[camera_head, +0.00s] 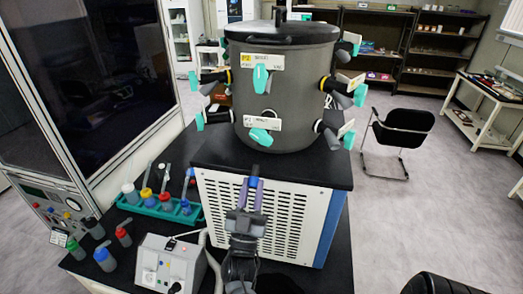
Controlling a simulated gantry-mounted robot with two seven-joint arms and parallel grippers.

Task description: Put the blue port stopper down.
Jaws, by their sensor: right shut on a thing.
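My right gripper (251,188) reaches up from the bottom middle, in front of the white vented front panel of the freeze dryer base. Its two fingers are shut on the small blue port stopper (253,182), which shows between the fingertips. The stopper appears held in the air, in front of the upper edge of the panel. The grey freeze dryer drum (285,100) stands behind on the black top, with several teal-handled ports around it. My left gripper is not in view.
A green rack (160,209) with several capped bottles stands on the black bench at left. Loose bottles (105,259) and a white control box (170,266) are in front of it. A narrow bare strip of black top (215,152) lies before the drum.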

